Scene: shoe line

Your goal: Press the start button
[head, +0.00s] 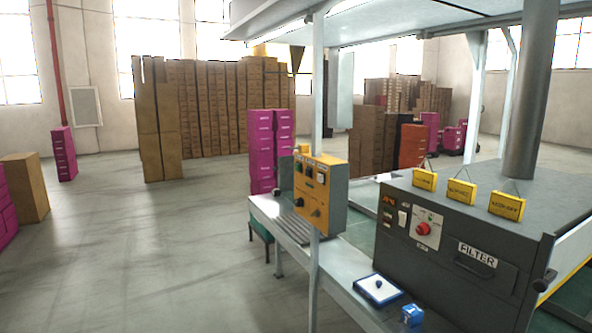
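No thing is clearly readable as the start button from here. A yellow-orange control box (321,192) is fixed to a white post and carries several small buttons and knobs, with labels too small to read. A grey machine cabinet (450,208) at the right has a light panel with a large red round button (422,229) and small controls above it. A white plate with a blue edge and a small dark-blue knob (378,289) lies on the bench in front of the cabinet. My gripper is not in view.
A metal bench (345,275) runs along the machine, with a small blue object (411,315) at its front edge. The white post (317,120) stands in front of it. Brown box stacks (158,125) and magenta boxes (262,150) stand behind. The floor at left is open.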

